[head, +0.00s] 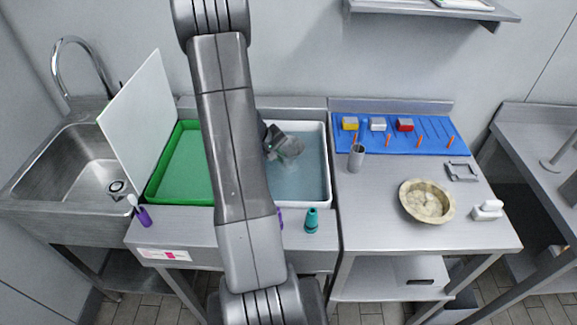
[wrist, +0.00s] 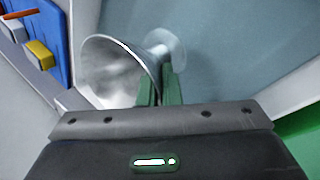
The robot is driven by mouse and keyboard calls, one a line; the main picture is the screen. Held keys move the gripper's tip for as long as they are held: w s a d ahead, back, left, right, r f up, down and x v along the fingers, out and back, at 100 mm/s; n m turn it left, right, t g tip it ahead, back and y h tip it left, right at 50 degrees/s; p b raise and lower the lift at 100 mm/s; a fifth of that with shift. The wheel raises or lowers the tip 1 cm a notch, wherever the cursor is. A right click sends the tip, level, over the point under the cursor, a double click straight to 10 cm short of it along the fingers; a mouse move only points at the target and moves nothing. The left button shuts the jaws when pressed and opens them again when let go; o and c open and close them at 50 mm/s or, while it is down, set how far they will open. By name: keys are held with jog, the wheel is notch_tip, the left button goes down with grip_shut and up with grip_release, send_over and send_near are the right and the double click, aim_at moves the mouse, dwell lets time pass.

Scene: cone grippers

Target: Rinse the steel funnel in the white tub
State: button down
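The white tub (head: 327,165) holds water and stands in the middle of the counter, partly hidden by my arm in the head view. The steel funnel (head: 290,147) is in the tub area at its back left, over or in the water. In the wrist view the funnel (wrist: 122,68) lies sideways, its wide mouth to the left and a smaller round end to the right. My gripper (wrist: 160,85) has its green fingers close together at the funnel's narrow part, shut on it. In the head view my gripper (head: 272,140) is mostly hidden behind my arm.
A green tray (head: 165,185) and a leaning white board (head: 145,115) stand left of the tub, beside a sink (head: 80,165). To the right are a steel cup (head: 356,158), a stone bowl (head: 427,201) and a blue mat (head: 440,135). A teal bottle (head: 311,221) stands in front.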

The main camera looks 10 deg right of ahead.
jog(key=shift+r+p, duration=2.75)
jog(key=shift+r, duration=1.85)
notch_tip(320, 180, up, 4)
jog(key=shift+f, duration=0.1)
